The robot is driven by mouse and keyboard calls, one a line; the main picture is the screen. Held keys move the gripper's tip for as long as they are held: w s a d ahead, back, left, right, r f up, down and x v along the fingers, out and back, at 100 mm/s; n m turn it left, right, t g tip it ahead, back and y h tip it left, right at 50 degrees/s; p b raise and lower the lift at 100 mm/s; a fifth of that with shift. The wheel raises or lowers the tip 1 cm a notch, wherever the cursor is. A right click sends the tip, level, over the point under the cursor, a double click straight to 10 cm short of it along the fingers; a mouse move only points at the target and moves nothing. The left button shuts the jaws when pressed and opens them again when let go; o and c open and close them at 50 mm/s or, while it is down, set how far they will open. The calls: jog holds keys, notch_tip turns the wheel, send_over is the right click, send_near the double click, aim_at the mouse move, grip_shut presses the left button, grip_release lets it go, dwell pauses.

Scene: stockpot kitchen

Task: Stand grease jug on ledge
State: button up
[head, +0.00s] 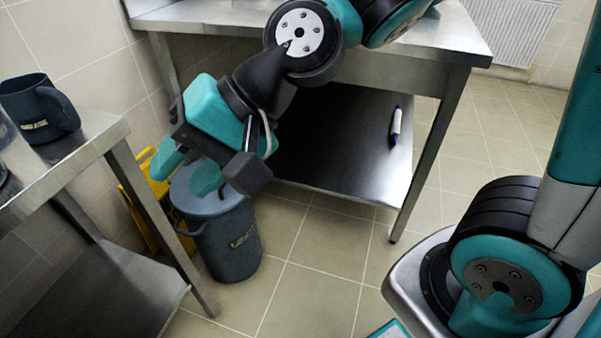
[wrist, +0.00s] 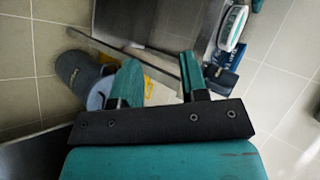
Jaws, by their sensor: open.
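A dark blue-grey jug (head: 38,110) with a handle and a pale label, likely the grease jug, stands upright on the steel table (head: 92,132) at the left of the head view. A dark shape at the right of the wrist view (wrist: 221,79) looks like the same jug. My gripper (head: 187,170) is open and empty, above the lidded bin and to the right of the jug, apart from it. Its two teal fingers also show in the wrist view (wrist: 162,76). I cannot tell which steel surface is the ledge.
A dark bin (head: 230,243) with a grey lid stands on the tiled floor, beside yellow equipment (head: 148,222). A larger steel table (head: 440,45) stands behind, with a white and dark object (head: 395,125) on its lower shelf (head: 345,172). The floor in front is clear.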

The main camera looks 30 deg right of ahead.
jog(key=s+d+f+n+g+h, duration=0.1)
jog(key=s+d+n+h, duration=0.4)
jog(key=d+n, duration=0.3)
jog(key=shift+s+d+n+g+h, duration=0.4)
jog(key=shift+s+d, duration=0.5)
jog(key=shift+d, duration=0.35)
notch_tip(320, 180, up, 21)
jog(key=p, duration=2.1)
jog(key=shift+o, duration=0.4)
